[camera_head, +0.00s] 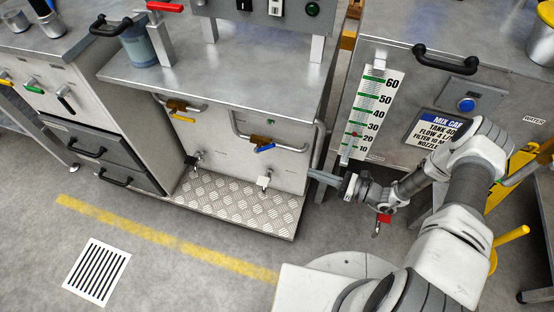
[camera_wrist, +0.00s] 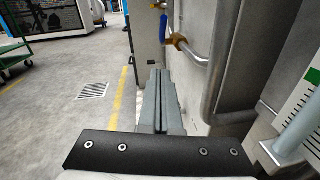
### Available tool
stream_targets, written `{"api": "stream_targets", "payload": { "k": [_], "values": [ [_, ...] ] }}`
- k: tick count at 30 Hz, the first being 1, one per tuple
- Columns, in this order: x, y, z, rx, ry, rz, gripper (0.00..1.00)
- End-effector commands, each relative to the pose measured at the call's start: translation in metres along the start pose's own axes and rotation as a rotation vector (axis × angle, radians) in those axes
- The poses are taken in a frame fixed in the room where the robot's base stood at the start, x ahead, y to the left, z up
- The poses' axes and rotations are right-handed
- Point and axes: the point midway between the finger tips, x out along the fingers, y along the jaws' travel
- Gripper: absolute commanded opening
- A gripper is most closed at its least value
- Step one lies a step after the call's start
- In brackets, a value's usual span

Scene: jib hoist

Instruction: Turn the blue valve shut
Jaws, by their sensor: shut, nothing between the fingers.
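The blue valve (camera_head: 264,148) has a short blue lever on a brass body, set in a grey pipe on the front of the middle steel cabinet. Its blue lever also shows in the wrist view (camera_wrist: 163,27), beyond and slightly above my fingertips, with brass beside it. My gripper (camera_head: 312,174) is to the right of the valve in the head view, near the cabinet's right edge, and apart from the valve. Its grey fingers (camera_wrist: 159,75) are together with nothing between them. I cannot tell the exact lever angle against the pipe.
A yellow-handled valve (camera_head: 182,117) sits on a pipe to the left. Small taps (camera_head: 264,181) are lower on the cabinet front, above a tread-plate step (camera_head: 225,203). A level gauge (camera_head: 372,115) stands to the right. The floor in front (camera_head: 190,270) is clear.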

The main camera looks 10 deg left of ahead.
Motion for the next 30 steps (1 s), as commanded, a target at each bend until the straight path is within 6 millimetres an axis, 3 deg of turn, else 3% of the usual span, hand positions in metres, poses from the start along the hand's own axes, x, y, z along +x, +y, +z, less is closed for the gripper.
{"api": "stream_targets", "payload": {
  "k": [7, 21, 30],
  "values": [
    [0.006, -0.002, -0.002, 0.004, -0.021, -0.016, 0.00],
    [0.101, -0.002, -0.002, 0.003, -0.019, -0.012, 0.00],
    [0.122, -0.004, 0.027, 0.003, -0.019, -0.015, 0.00]
  ]
}}
